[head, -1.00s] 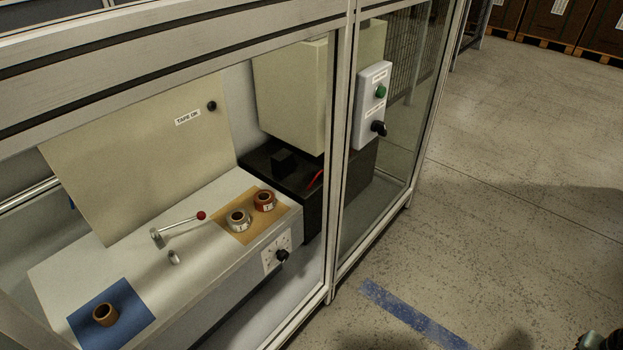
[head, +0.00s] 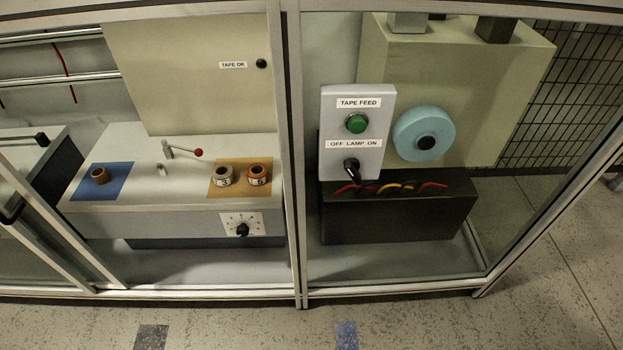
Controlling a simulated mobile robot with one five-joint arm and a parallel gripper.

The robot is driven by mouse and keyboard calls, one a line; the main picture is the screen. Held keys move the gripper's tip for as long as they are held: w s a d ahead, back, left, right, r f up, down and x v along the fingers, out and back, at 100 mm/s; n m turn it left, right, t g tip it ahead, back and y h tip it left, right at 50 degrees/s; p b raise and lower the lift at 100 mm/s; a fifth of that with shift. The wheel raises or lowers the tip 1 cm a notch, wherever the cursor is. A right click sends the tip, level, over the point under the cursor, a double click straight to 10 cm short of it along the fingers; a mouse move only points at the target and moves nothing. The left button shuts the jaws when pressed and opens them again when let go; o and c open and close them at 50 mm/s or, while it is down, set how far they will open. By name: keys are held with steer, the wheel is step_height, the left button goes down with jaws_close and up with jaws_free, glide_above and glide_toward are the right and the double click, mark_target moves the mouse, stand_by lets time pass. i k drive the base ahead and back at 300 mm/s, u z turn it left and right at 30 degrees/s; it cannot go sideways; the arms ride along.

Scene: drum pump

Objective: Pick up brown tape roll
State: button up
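A small brown tape roll (head: 99,176) stands on a blue mat (head: 118,186) at the left end of a white bench. On a tan mat (head: 240,165) at the right end of this bench stand a grey roll (head: 223,176) marked 3 and a reddish-brown roll (head: 257,175) that seems marked 5. All three rolls are inside a framed enclosure. My gripper is not in view.
A metal frame post (head: 293,150) divides the enclosure front. A lever with a red knob (head: 198,152) stands between the mats. A dial (head: 242,229) is on the bench front. Right are a control box (head: 341,103) and blue disc (head: 408,122). Floor in front is open.

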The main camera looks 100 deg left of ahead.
mark_target(258, 175)
steer(key=u, duration=0.1)
steer(key=i, duration=0.45)
steer(key=u, duration=5.55)
steer(key=i, duration=1.7)
steer(key=z, duration=0.05)
